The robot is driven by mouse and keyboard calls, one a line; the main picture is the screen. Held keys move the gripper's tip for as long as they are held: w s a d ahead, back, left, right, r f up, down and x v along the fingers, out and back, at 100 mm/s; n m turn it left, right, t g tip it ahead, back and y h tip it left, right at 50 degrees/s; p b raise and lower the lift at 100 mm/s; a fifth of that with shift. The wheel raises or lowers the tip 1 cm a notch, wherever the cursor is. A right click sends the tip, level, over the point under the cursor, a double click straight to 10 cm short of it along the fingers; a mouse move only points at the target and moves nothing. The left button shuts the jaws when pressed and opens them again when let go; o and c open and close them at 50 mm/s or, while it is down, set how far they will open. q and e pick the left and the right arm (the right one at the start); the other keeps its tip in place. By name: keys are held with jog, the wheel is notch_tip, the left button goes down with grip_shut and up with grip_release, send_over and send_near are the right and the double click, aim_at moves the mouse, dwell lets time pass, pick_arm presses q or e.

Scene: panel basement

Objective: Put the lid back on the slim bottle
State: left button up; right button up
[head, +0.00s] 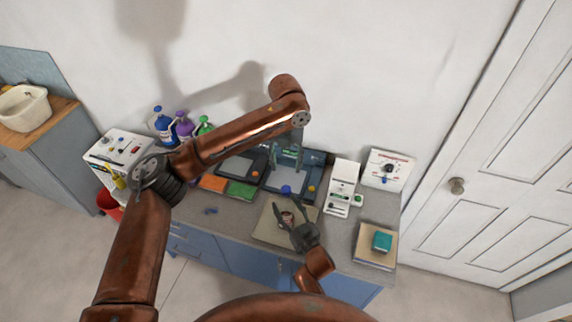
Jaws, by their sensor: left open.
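A small brownish-pink thing (287,217) shows between the fingers. I cannot tell whether it is the slim bottle, its lid or something else, or whether the fingers touch it. A small round blue thing (286,189) lies just beyond the fingertips; I cannot tell if it is a lid. No slim bottle can be made out for certain.
Blue (163,127), purple (184,128) and green (204,126) bottles stand at the back left. A dark blue machine (316,160) stands behind the board. A white device (342,185) and stacked books (376,247) are to the right. My copper arm hides part of the counter.

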jog(key=o, duration=0.6)
jog(key=shift+c, duration=0.2)
jog(key=v, duration=1.2)
